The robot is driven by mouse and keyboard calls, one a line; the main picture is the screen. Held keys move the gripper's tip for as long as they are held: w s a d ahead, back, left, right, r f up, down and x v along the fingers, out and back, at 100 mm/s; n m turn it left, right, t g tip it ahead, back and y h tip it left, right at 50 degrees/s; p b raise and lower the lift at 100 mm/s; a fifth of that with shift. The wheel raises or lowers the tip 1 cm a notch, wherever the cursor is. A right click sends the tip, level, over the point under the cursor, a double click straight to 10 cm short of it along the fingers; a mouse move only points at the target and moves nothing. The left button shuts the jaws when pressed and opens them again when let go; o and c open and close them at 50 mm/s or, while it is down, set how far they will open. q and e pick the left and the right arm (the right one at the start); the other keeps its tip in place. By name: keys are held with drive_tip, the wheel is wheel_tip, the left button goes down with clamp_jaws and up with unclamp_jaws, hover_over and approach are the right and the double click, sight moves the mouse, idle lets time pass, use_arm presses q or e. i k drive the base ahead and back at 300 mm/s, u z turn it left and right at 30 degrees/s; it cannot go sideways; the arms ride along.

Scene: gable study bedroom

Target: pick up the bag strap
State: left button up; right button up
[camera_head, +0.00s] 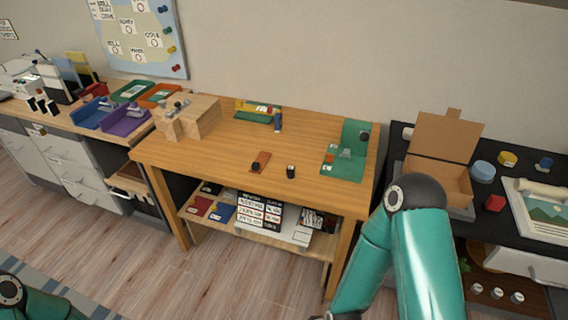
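I cannot clearly make out a bag strap. A small flat orange-brown strip (262,157) with a dark end lies on the middle of the wooden table (210,148); it may be the strap, but it is too small to tell. My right arm comes in at the lower right, its teal links in front of the table's right end, and its gripper is not visible. Only a teal piece of my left arm shows in the lower left corner, and its gripper is out of view.
A small black block (291,172) stands right of the strip. A green mat (345,170) with small items lies at the table's right end. A wooden block stand (190,115) is at the left. An open cardboard box (440,150) stands on the dark counter.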

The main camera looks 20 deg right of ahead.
sight(259, 163)
drive_tip(key=i, duration=1)
drive_tip(key=z, duration=0.05)
